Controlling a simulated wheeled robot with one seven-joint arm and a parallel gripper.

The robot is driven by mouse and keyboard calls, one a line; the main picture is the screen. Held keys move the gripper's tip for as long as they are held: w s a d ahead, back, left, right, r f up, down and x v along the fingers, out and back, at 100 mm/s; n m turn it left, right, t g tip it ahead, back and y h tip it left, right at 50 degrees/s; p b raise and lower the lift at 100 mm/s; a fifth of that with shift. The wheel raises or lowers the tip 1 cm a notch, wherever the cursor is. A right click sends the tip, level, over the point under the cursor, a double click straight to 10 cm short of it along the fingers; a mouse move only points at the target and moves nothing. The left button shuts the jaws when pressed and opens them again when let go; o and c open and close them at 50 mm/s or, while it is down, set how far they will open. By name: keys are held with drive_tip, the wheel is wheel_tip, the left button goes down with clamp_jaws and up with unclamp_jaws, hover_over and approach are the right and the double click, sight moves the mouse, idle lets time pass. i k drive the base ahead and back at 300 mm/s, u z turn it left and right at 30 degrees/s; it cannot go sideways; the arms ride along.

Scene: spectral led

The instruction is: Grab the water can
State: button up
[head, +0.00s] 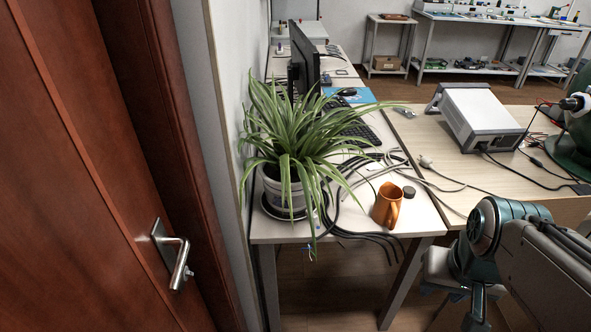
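I cannot make out a clear water can. An orange vessel (387,204) with a handle stands upright near the front right of the white desk (418,219). It looks like a mug, and I cannot tell whether it is the can. My arm shows at the lower right, bent at a grey-green joint beyond the desk's front right corner and apart from the vessel. My gripper does not show in the head view.
A potted spider plant (290,150) stands left of the vessel, its leaves reaching toward it. Black cables (365,236) run around the vessel. A small dark round lid-like thing (409,192) lies beside it. A wooden door (80,170) fills the left side.

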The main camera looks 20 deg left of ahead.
sight(385, 212)
drive_tip(key=u, duration=0.75)
drive_tip(key=i, duration=0.8)
drive_tip(key=z, duration=0.85)
drive_tip(key=k, duration=0.3)
drive_tip(key=z, duration=0.35)
drive_tip(key=i, duration=0.3)
drive_tip(key=u, duration=0.45)
